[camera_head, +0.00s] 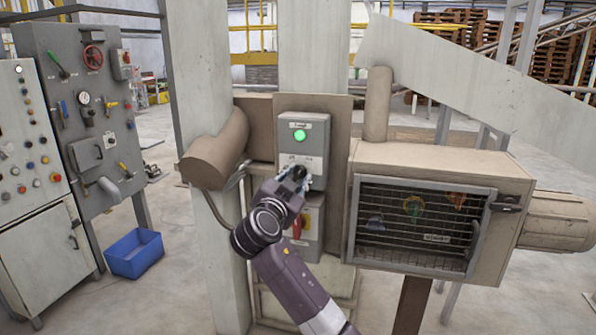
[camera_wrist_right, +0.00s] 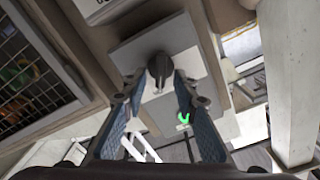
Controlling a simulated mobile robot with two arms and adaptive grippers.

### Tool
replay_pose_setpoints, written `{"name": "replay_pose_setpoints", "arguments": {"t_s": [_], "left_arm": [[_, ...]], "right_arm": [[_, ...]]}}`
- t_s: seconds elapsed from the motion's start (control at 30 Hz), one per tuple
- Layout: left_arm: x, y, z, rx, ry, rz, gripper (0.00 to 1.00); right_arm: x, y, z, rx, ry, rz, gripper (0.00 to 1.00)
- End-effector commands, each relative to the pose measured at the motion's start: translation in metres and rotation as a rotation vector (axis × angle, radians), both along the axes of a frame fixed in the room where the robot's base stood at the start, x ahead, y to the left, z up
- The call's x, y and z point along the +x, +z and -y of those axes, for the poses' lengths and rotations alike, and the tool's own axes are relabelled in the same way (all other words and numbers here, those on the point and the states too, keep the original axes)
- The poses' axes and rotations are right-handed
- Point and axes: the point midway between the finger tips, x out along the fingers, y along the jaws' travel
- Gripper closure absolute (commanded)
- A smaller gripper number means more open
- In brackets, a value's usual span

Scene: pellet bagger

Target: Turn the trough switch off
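The trough switch box (camera_head: 318,130) is a grey panel on a brown plate, with a lit green lamp (camera_head: 300,135) under its label. The lamp also glows in the right wrist view (camera_wrist_right: 183,118). The dark switch knob (camera_wrist_right: 160,68) shows in the wrist view; in the head view my gripper largely covers it. My right gripper (camera_head: 298,174) is at the lower part of the box. In the wrist view its fingers (camera_wrist_right: 160,88) are apart, one on each side of the knob, with visible gaps to it. My left gripper is in neither view.
A second grey box with a red handle (camera_head: 297,226) sits just below the switch box. A beige housing with a wire-grid door (camera_head: 420,225) stands right. A brown cylinder (camera_head: 214,155) sticks out left. Control cabinets (camera_head: 80,110) and a blue bin (camera_head: 134,254) are farther left.

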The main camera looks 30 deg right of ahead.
Motion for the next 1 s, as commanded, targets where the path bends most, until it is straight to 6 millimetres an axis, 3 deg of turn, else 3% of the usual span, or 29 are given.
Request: {"name": "replay_pose_setpoints", "arguments": {"t_s": [0.37,0.63,1.0], "left_arm": [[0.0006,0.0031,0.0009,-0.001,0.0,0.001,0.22],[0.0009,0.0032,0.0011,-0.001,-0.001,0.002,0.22],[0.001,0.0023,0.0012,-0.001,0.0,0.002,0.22]], "right_arm": [[0.0065,-0.0006,0.0074,0.0,0.001,0.0,0.73],[0.0063,-0.0008,0.0072,0.001,0.0,-0.001,1.0],[0.0064,-0.0015,0.007,-0.011,0.0,-0.017,1.0]]}}
